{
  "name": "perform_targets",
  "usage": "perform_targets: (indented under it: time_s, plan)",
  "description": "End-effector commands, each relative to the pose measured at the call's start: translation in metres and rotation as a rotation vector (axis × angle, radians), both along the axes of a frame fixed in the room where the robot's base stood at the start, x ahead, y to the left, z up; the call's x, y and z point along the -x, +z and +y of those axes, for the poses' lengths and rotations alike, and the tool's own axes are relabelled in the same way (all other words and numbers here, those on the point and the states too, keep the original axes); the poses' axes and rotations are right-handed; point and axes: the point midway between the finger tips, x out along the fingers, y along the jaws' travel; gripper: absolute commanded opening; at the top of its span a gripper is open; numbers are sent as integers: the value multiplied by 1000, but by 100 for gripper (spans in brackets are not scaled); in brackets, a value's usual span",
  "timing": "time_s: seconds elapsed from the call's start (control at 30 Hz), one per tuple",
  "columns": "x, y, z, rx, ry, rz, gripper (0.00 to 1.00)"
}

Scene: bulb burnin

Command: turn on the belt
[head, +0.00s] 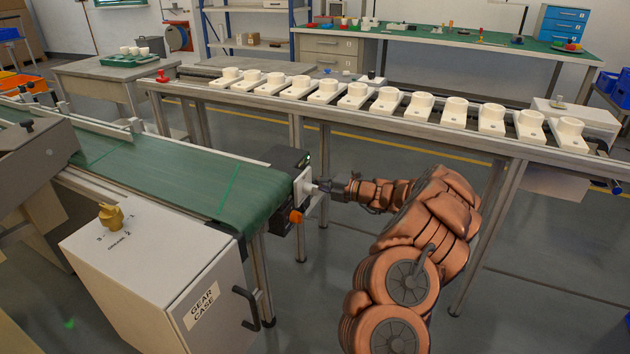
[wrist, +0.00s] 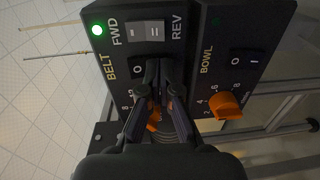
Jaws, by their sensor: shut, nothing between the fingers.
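The green belt (head: 170,170) runs from the left edge to mid-picture in the head view. At its end is a dark control box (head: 287,158). The wrist view shows its panel, with a BELT part (wrist: 108,68) and a BOWL part. A green lamp (wrist: 97,29) by the word BELT is lit. The FWD/REV switch (wrist: 145,32) is beside it. My gripper (wrist: 160,68) is shut and empty, its fingertips at the BELT 0/I rocker (wrist: 138,71), hiding part of it. Contact cannot be told. An orange BELT knob (wrist: 153,122) is mostly hidden behind the fingers. In the head view, my gripper (head: 325,187) is at the box.
The BOWL part has a rocker (wrist: 244,62) and an orange knob (wrist: 225,105) right of my fingers. A gear case (head: 165,275) with a yellow knob (head: 111,216) stands at front left. A rail (head: 420,125) with several white holders runs behind my arm.

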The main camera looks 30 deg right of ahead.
Motion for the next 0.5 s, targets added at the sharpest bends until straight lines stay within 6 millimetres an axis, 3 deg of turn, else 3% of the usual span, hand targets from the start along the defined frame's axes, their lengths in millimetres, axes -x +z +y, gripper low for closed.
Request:
perform_targets:
  time_s: [0.5]
  plan:
    - [22,1,-19,-1,4,2,0]
